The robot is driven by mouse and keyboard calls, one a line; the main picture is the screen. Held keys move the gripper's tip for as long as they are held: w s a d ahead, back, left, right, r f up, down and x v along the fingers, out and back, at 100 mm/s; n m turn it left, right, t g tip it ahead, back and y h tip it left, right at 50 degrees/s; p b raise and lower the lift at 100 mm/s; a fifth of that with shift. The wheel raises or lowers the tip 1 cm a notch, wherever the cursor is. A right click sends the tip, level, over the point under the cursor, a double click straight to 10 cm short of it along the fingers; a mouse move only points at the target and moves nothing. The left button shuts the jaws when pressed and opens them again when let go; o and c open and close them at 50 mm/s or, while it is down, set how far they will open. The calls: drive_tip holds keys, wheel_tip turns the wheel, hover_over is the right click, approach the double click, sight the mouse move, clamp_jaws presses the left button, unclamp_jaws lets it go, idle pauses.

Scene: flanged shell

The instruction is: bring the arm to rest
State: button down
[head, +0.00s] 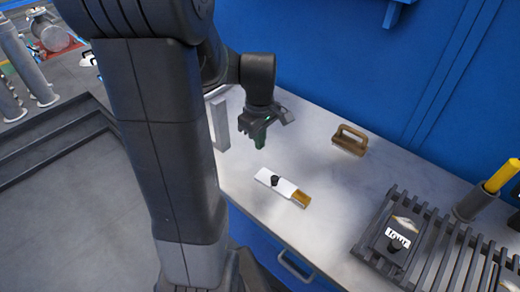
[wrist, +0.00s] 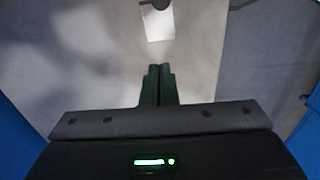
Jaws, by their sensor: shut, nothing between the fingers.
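My gripper (head: 260,138) hangs from my arm above the grey metal worktop (head: 325,195), fingers pointing down. In the wrist view its two dark green fingers (wrist: 158,84) are together, with nothing between them. A white and tan flat piece (head: 284,187) with a black knob lies on the worktop, below and in front of my gripper and apart from it. Its white end also shows at the top of the wrist view (wrist: 158,26). My arm column covers the left part of the worktop in the head view.
A brown handled block (head: 349,140) stands on the worktop to the right. A dark slatted rack (head: 450,252) holds a dark plate with a label and black knob. A yellow-handled thing (head: 501,176) stands in a dark cup. A blue wall (head: 330,50) rises behind. The worktop's middle is mostly clear.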

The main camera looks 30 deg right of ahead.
drive_tip(key=shift+r, duration=0.3)
approach(267, 176)
drive_tip(key=f, duration=0.2)
drive_tip(key=w+f, duration=0.1)
drive_tip(key=f, duration=0.1)
drive_tip(key=w+a+f, duration=0.1)
drive_tip(key=shift+w+f, duration=0.2)
drive_tip(key=shift+f, duration=0.2)
drive_tip(key=s, duration=0.1)
drive_tip(key=s+d, duration=0.1)
drive_tip(key=s, duration=0.2)
drive_tip(key=shift+d+f, duration=0.1)
drive_tip(key=shift+d, duration=0.15)
drive_tip(key=shift+w+a, duration=0.3)
drive_tip(key=shift+w, duration=0.5)
